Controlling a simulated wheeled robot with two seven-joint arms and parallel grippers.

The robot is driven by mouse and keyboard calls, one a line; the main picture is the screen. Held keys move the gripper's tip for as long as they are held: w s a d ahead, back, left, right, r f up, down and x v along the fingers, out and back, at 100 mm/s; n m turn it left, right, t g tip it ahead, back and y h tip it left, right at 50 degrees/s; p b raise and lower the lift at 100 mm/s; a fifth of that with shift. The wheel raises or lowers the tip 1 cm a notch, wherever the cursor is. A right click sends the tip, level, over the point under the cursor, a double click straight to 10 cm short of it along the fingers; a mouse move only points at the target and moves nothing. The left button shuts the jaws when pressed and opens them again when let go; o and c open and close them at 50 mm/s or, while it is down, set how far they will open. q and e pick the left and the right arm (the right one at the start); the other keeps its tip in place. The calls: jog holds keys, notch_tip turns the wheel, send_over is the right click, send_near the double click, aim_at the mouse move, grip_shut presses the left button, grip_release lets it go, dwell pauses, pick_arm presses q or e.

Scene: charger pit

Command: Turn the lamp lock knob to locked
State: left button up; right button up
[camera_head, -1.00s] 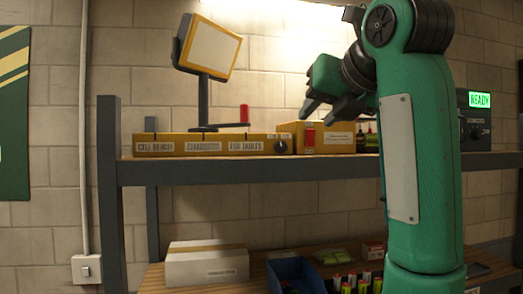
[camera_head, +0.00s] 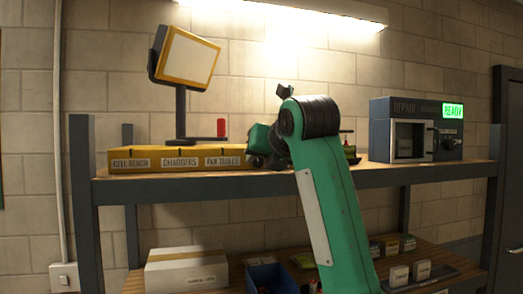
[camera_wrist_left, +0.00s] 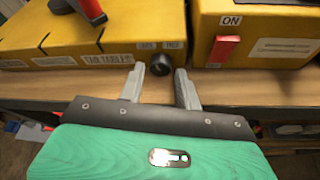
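The lamp has a yellow-framed panel (camera_head: 187,57) on a dark post above a long yellow base (camera_head: 150,154) on the upper shelf. In the left wrist view a small black knob (camera_wrist_left: 161,65) sits at the right end of the base's front face, below two small labels too blurred to read surely. The knob's pointer is not legible. My left gripper (camera_wrist_left: 160,82) is open, its two grey fingertips on either side of the knob; I cannot tell whether they touch it. In the head view my left gripper (camera_head: 262,150) hides the knob. My right gripper is not in view.
A yellow box (camera_wrist_left: 265,30) with a red switch marked ON stands close right of the base. A grey repair unit (camera_head: 405,128) stands further right. The lower shelf holds a white carton (camera_head: 187,268) and a blue bin (camera_head: 268,277).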

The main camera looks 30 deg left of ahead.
pick_arm(q)
jog(key=shift+w+a+f, duration=0.2)
jog(key=shift+w+a, duration=0.05)
jog(key=shift+a, duration=0.05)
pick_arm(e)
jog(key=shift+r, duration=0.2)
pick_arm(q)
jog(key=shift+c, duration=0.2)
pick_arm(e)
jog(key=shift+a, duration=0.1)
